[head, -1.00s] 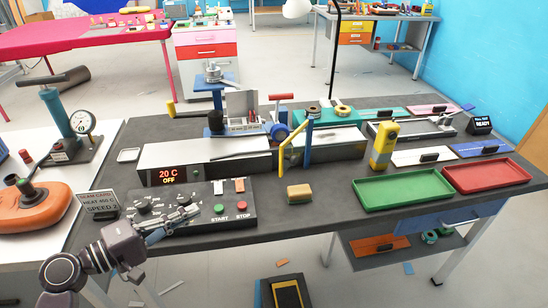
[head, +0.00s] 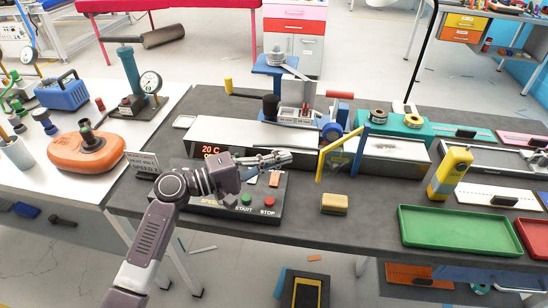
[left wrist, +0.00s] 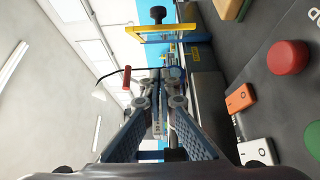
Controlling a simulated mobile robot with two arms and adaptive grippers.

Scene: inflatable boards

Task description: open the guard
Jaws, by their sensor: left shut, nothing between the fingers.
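The guard looks like a yellow frame (head: 323,160) with a see-through panel, standing tilted at the front of the welding machine, next to a blue post (head: 361,149). In the left wrist view a yellow bar (left wrist: 160,30) with a black knob lies beyond the fingers. My left gripper (head: 287,157) is shut and empty. It hovers over the control panel, left of the guard and apart from it. Its closed fingers (left wrist: 158,90) point toward the machine in the left wrist view. My right gripper is not in view.
The control panel (head: 225,209) with a green START (head: 246,200) and a red STOP button (head: 268,202) lies under my left arm. A yellow sponge (head: 335,204) sits before the guard. A green tray (head: 455,232) and a yellow device (head: 450,174) stand to the right.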

